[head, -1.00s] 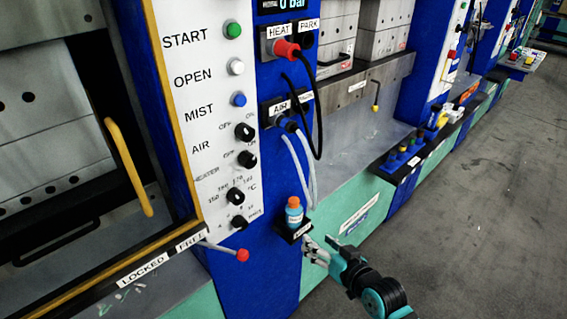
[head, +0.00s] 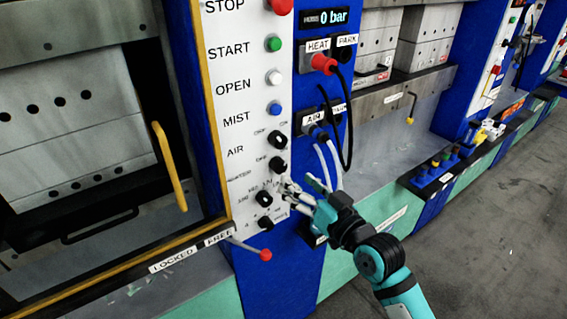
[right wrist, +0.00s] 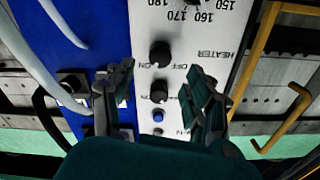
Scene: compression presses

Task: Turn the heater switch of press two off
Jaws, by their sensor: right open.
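The white control panel (head: 243,95) stands on the blue press column. The black heater knob (head: 277,165) is beside the HEATER label, below the air knob (head: 278,139). In the right wrist view, which is upside down, the heater knob (right wrist: 160,54) shows with OFF and ON lettering; its exact pointer direction is unclear. My right gripper (head: 301,186) is open and empty, in front of the panel's right edge, just below and right of the heater knob. In the wrist view its fingers (right wrist: 160,76) spread either side of the knob column, apart from the knobs. My left gripper is out of view.
Below the heater knob are the temperature dial (head: 263,198) and another knob (head: 265,222). A red-tipped lever (head: 264,254) sticks out lower down. Pale hoses (head: 330,160) and a black cable (head: 347,125) hang right of the panel. A yellow handle (head: 170,168) is at left.

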